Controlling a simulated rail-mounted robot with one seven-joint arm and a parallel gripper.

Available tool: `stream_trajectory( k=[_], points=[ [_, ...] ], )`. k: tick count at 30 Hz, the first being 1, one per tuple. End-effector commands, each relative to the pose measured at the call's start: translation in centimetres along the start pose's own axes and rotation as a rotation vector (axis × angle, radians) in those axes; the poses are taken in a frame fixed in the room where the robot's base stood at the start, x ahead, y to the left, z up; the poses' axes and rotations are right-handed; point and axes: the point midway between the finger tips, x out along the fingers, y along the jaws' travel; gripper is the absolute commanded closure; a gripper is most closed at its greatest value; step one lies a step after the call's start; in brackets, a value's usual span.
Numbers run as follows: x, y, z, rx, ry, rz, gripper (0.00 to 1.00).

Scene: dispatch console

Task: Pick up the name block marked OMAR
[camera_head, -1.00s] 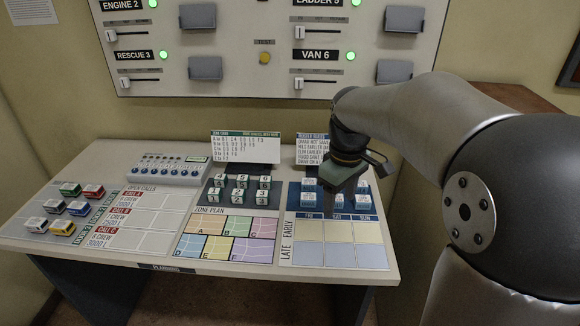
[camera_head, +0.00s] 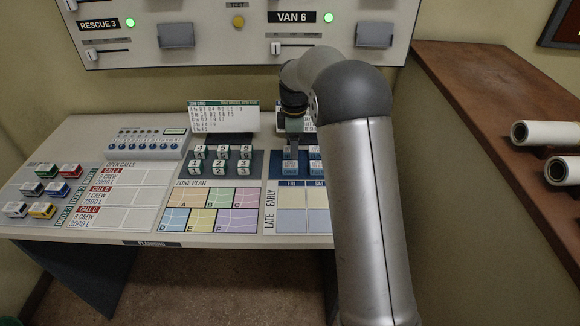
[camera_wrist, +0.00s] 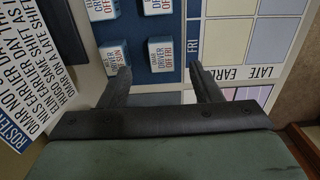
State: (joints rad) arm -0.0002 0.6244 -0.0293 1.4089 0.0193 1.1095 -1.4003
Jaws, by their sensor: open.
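Several blue-and-white name blocks sit in rows on the dark blue holder by the roster grid. In the wrist view, one block (camera_wrist: 162,53) marked DRIVER and OFF FRI lies just beyond the gap between my fingers. Another block (camera_wrist: 115,54) is near the left fingertip, and two more (camera_wrist: 102,8) (camera_wrist: 157,6) are farther off. The names are too small or cut off, so I cannot tell which is OMAR. My gripper (camera_wrist: 161,75) is open and empty, pointing down over the blocks; it also shows in the head view (camera_head: 291,148). My arm hides some blocks there.
The roster grid (camera_head: 291,207) with FRI and SAT columns lies in front of the blocks. Number blocks (camera_head: 221,160) stand close on the left. A roster notes card (camera_wrist: 35,75) stands near my gripper. A brown ledge (camera_head: 470,90) with white rolls is at right.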

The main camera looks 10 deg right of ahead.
Motion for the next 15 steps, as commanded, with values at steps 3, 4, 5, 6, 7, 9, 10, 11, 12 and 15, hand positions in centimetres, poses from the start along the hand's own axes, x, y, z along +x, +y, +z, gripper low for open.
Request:
stream_trajectory(
  k=[3,4,5,6,7,9,10,11,12,15],
  points=[
    [1.5,0.0,-0.1,-0.001,0.0,-0.001,0.42],
    [1.7,0.0,-0.1,-0.001,0.0,-0.001,0.42],
    [1.9,0.0,-0.1,-0.001,0.0,0.0,0.42],
    [2.1,0.0,-0.1,-0.001,0.0,0.0,0.42],
    [2.2,0.0,-0.1,-0.001,-0.001,0.0,0.42],
    [2.7,-0.1,-0.1,-0.001,-0.001,-0.002,0.42],
    [3.1,-0.1,-0.2,-0.001,-0.001,-0.002,0.42],
    [3.5,-0.1,-0.2,-0.001,-0.001,-0.003,0.42],
    [4.1,-0.2,-0.3,0.0,-0.001,-0.003,0.42],
    [5.7,-0.2,-0.4,-0.001,-0.001,-0.002,0.42]
  ],
)
